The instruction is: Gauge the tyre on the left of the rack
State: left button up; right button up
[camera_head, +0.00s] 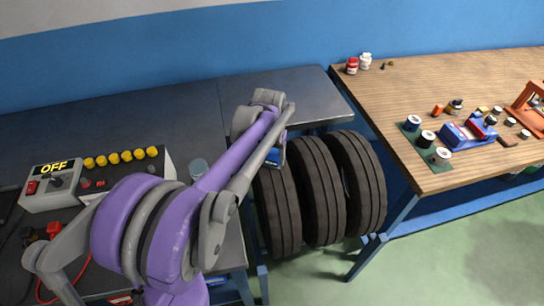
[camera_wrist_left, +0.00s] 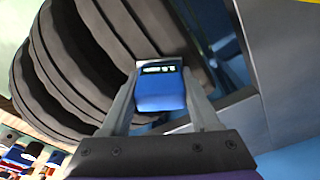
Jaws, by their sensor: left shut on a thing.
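Three dark tyres stand side by side in the rack between the two tables. The left tyre (camera_head: 280,215) is next to the middle tyre (camera_head: 318,190) and the right tyre (camera_head: 360,183). My left gripper (camera_head: 274,158) is at the upper part of the left tyre, shut on a blue gauge, which shows best in the left wrist view (camera_wrist_left: 160,94). The gauge has a small lit display, too small to read. Its far end is close to the tyre tread (camera_wrist_left: 150,35); I cannot tell whether they touch. My right gripper is not in view.
A dark bench (camera_head: 90,130) on the left carries a control box (camera_head: 55,185) reading OFF and several yellow knobs. A wooden table (camera_head: 420,90) on the right holds bottles, small tins and a blue tray. Green floor (camera_head: 440,250) lies clear in front.

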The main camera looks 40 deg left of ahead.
pick_arm(q)
jog(key=shift+r+p, duration=1.85)
jog(key=shift+r, duration=1.65)
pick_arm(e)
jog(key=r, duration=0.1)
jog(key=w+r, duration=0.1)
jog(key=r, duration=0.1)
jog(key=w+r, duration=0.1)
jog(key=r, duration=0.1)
